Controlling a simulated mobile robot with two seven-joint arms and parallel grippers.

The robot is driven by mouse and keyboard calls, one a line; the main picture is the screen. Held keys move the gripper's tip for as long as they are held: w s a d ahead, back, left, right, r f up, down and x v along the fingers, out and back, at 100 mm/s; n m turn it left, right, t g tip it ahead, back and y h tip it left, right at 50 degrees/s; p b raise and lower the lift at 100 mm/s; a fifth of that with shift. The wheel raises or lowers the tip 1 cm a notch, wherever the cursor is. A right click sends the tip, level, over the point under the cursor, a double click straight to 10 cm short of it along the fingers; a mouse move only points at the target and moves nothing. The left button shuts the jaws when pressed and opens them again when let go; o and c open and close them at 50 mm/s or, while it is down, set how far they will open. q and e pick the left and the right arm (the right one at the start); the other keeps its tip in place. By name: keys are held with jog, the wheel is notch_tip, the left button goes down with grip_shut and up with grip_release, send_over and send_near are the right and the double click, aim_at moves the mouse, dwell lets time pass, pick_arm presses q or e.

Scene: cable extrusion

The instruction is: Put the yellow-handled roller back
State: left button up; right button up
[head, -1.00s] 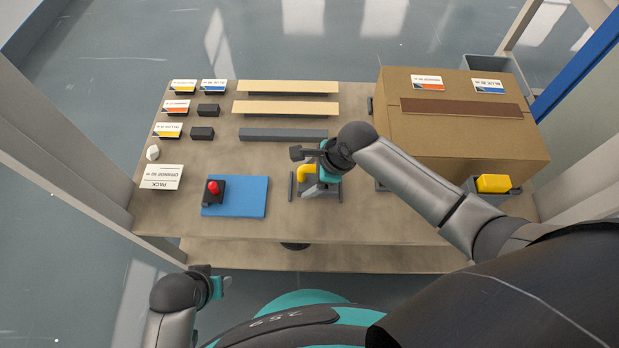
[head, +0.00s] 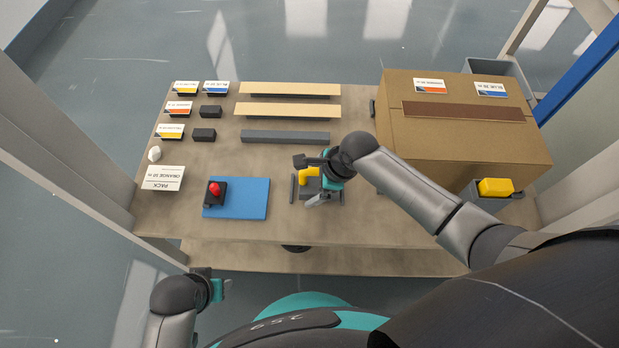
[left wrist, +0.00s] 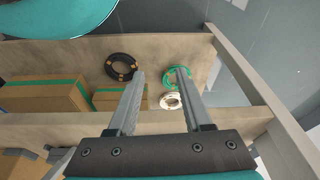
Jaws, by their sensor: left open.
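The yellow-handled roller (head: 308,178) is at the middle front of the bench, its yellow handle partly covered by my right gripper. A dark holder (head: 293,189) with upright sides stands around that spot. My right gripper (head: 318,186) is right over the handle; whether its fingers grip it or only stand beside it I cannot tell. The roller's lower part is hidden. My left gripper (head: 226,289) is low at the front left, off the bench, open and empty; its two fingers also show apart in the left wrist view (left wrist: 158,80).
A blue mat (head: 250,198) with a red-button box (head: 214,192) lies left of the holder. A large carton (head: 460,135) and a yellow block (head: 495,187) in a grey tray are at right. Cable coils (left wrist: 121,67) and boxes lie on a lower shelf.

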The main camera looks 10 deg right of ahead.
jog(key=shift+o, duration=0.2)
jog(key=shift+w+a+r, duration=0.1)
jog(key=shift+a+r, duration=0.05)
jog(key=shift+r, duration=0.3)
jog(key=shift+r+p, duration=0.3)
jog(key=shift+r, duration=0.5)
jog(key=p+v, duration=0.3)
jog(key=v, duration=0.3)
jog(key=shift+r+p, duration=0.1)
jog(key=shift+p, duration=0.25)
pick_arm(q)
jog(key=s+a+f+p, duration=0.2)
jog(key=s+a+f, duration=0.3)
jog(key=s+f, duration=0.3)
jog(key=shift+a+f+g+y+p, duration=0.25)
jog(key=shift+f+g+y+p, duration=0.05)
jog(key=shift+f, duration=0.85)
pick_arm(e)
jog(key=shift+s+v, duration=0.2)
jog(key=shift+v, duration=2.3)
